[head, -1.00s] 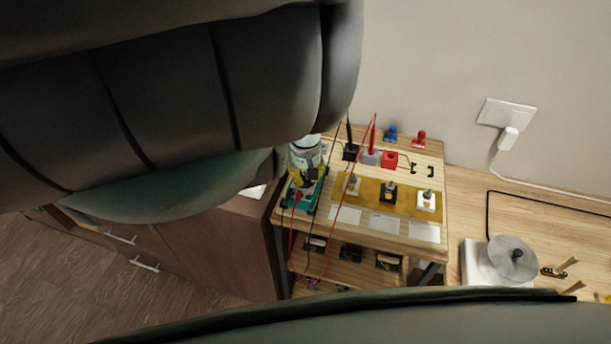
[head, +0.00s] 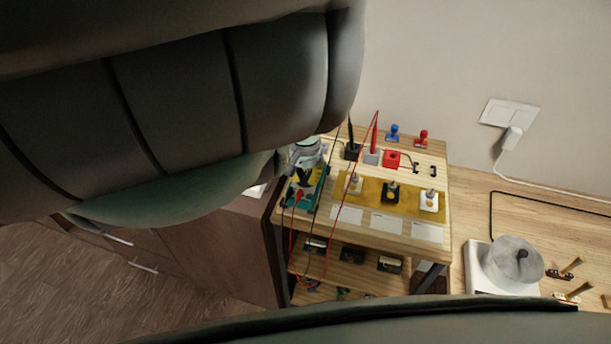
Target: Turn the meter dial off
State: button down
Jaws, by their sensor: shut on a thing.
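The meter (head: 318,198) is a teal-cased unit with a yellow face, lying at the left end of the wooden bench top. Red and black leads run from it. My gripper (head: 305,182) comes down over the meter's face from the back left, with its dark fingers at the face. The fingers are shut on what appears to be the meter dial. The dial itself is hidden by the fingers, so its setting cannot be read.
A probe stand (head: 372,156), a red block (head: 392,159) and a yellow mat (head: 375,197) with several components share the bench. The red and black leads loop over the front edge.

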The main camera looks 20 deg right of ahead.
aim_at(305, 176)
dwell(0.3)
jog(key=c, duration=1.3)
grip_release()
notch_tip(305, 176, up, 6)
jog(key=shift+w, duration=0.1)
jog(key=shift+r, duration=0.75)
